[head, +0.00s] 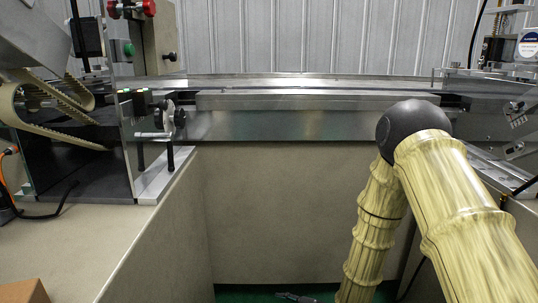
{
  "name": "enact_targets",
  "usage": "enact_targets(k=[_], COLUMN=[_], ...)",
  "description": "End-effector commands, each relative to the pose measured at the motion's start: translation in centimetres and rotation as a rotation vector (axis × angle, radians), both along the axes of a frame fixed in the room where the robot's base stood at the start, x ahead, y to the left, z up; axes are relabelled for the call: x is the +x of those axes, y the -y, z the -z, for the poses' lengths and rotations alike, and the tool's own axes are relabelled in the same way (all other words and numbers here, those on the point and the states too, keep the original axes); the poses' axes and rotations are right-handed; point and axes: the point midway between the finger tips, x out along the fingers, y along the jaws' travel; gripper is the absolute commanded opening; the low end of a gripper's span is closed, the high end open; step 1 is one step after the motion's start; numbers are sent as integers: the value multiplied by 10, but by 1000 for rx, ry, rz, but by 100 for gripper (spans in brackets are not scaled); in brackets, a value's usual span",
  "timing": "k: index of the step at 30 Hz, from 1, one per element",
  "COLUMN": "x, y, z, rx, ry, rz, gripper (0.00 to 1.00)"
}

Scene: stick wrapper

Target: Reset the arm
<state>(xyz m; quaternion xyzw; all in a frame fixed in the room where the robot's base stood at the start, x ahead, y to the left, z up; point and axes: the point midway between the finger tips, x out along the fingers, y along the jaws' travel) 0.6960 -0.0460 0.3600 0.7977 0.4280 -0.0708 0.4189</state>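My arm shows at the right in the head view, in a yellow bamboo-patterned sleeve with a black rounded elbow. The upper part rises from the lower right corner to the elbow, and the forearm hangs down past the bottom edge. A small dark grey piece shows at the bottom edge, left of the forearm. It may be part of my gripper, but I cannot tell for sure. No open or shut fingers can be made out, and no held thing is visible.
A metal conveyor rail (320,103) runs across the back. A beige counter (110,245) with a machine and belts (60,125) is at left. More machinery (515,110) stands at right, close to my arm. A brown box (25,291) sits at lower left. Green floor shows below.

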Motion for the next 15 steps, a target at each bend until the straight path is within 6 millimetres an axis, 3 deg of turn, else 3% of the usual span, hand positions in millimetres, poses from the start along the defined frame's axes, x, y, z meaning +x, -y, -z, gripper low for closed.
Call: enact_targets(k=[1, 6, 11, 15], x=[-19, -84, -156, -225], y=[12, 52, 88, 119], z=[22, 84, 128, 155], rx=[10, 40, 55, 56], ry=[-100, -404, -662, -859], rz=[68, 320, 576, 813], gripper=[35, 35, 35, 35])
